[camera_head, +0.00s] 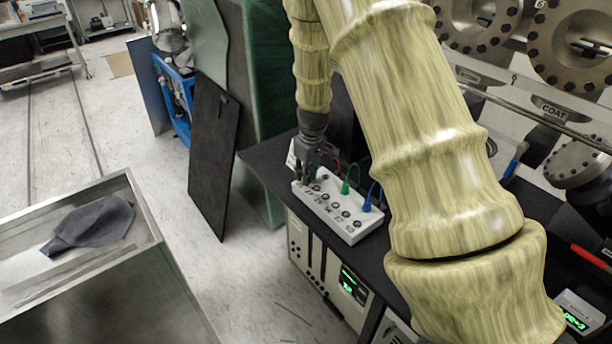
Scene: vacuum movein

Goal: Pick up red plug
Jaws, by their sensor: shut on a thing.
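My gripper (305,179) points down at the left end of a white socket box (345,229) on a black bench top. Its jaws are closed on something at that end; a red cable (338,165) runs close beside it. The red plug itself is hidden by the gripper, so I cannot tell whether it is still seated in the box. A green plug (345,187) and a blue plug (367,205) stand upright along the back of the box, to the right of my gripper.
The black bench top (268,160) is narrow, with instruments below it. A metal cart (150,262) holding a dark cloth (92,224) stands at the left. A black panel (213,155) leans by the bench. Metal flanges (570,45) fill the upper right.

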